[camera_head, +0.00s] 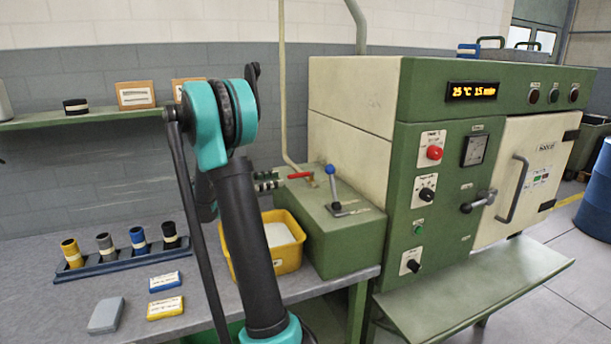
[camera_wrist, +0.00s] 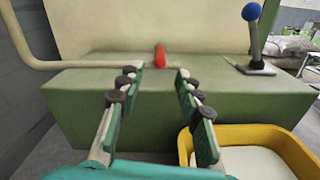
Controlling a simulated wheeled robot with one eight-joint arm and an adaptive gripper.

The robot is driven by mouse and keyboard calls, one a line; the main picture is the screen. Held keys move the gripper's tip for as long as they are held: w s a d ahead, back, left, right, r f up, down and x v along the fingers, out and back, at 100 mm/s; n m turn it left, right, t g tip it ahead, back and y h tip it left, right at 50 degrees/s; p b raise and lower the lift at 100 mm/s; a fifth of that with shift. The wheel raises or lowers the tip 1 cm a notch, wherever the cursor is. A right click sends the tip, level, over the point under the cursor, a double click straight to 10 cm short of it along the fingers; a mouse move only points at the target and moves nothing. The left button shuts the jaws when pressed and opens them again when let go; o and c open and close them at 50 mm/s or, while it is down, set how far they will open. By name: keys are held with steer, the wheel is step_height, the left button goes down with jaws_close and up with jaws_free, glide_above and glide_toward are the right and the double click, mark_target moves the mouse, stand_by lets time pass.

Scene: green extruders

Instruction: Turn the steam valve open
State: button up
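A red lever handle (camera_head: 299,175) sits on a pipe fitting on top of a green box (camera_head: 345,235), and looks like the steam valve. In the wrist view the red handle (camera_wrist: 160,57) points toward me and appears between the fingertips, beyond them. My gripper (camera_head: 268,181) is left of the red handle in the head view, at about its height. In the wrist view my gripper (camera_wrist: 160,80) is open, with nothing between its fingers. My arm hides part of the wrist in the head view.
A blue-knobbed lever (camera_head: 333,185) stands right of the red handle on the same box. A cream pipe (camera_wrist: 60,65) runs in from the left. A yellow bin (camera_head: 288,258) sits below my gripper. A green machine (camera_head: 410,130) with a cream door rises at right.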

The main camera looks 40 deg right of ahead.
mark_target(305, 174)
steer(key=x, duration=1.1)
steer(key=shift+d, duration=0.3)
steer(key=shift+c, duration=0.6)
jaws_close()
